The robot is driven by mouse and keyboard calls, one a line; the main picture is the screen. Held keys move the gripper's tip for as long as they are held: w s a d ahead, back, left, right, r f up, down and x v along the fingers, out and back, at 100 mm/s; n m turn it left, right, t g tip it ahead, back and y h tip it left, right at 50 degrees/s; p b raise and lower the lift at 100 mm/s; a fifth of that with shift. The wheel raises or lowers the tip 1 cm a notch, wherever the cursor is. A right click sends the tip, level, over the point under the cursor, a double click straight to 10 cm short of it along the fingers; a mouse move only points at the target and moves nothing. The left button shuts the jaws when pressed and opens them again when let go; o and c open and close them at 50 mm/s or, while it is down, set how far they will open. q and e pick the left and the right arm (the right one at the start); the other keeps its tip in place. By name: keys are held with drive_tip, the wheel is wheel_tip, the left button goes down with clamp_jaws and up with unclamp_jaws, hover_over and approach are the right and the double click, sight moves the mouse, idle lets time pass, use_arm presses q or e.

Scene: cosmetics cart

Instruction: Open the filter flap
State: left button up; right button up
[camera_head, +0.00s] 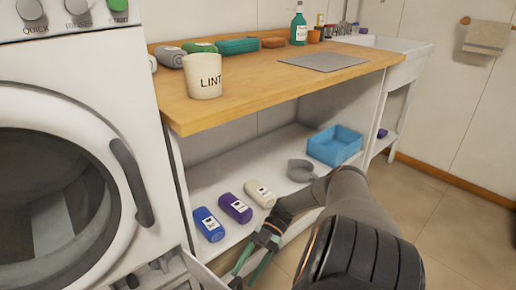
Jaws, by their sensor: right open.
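The white washing machine (150,100) fills the left side, with its round door shut. Low on its front, at the bottom edge of the picture, a white panel that looks like the filter flap (201,272) stands out at an angle. A grey recess (160,274) shows to its left; the picture edge cuts off the rest. My right gripper (250,270) is open, pointing down and left, with its green-edged fingers close to the right of the panel. I cannot tell if they touch it. My left gripper is not in view.
A wooden counter (270,88) with a LINT cup (202,75) stands right of the machine. The shelf below (225,176) holds blue, purple and cream bottles, a grey curved item (300,171) and a blue bin (334,146). Floor at right is clear.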

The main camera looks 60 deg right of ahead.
drive_tip(key=b+v, duration=0.1)
drive_tip(key=v, duration=0.8)
drive_tip(key=shift+b, duration=0.3)
drive_tip(key=shift+r, duration=0.1)
